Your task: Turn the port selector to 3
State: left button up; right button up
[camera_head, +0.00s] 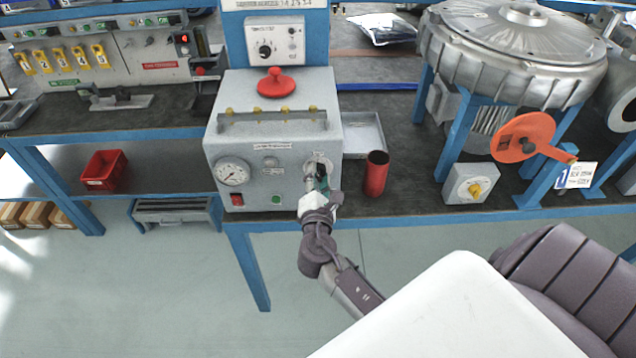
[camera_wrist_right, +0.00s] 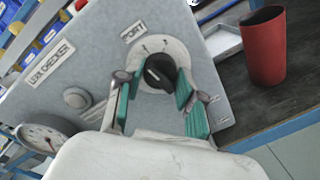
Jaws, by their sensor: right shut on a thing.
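The port selector is a black knob (camera_wrist_right: 160,72) on a pale round dial on the front of the grey leak checker box (camera_head: 273,130). It sits under a PORT label in the right wrist view. My right gripper (camera_wrist_right: 157,90) has its green-padded fingers around the knob and is shut on it. In the head view the right gripper (camera_head: 317,182) reaches the lower right of the box front and hides most of the dial (camera_head: 319,160). The knob's pointer and the dial numbers are too small to read surely. My left gripper is not in view.
A round gauge (camera_head: 233,172), a red button (camera_head: 237,199) and a green button (camera_head: 276,199) share the box front. A red cup (camera_head: 375,174) stands close right of the gripper, before a grey tray (camera_head: 364,137). A small box with a yellow knob (camera_head: 471,187) is further right.

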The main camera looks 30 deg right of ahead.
jog(key=m+b, duration=0.3)
jog(key=m, duration=0.2)
jog(key=shift+y, duration=0.3)
jog(key=m+b, duration=0.2)
jog(key=m, duration=0.2)
jog(key=shift+r+m+b, duration=0.1)
jog(key=shift+m+b, duration=0.25)
jog(key=shift+m, duration=0.05)
jog(key=shift+y, duration=0.3)
jog(key=o, duration=1.1)
jog(key=shift+d, duration=0.1)
jog(key=shift+o, duration=0.2)
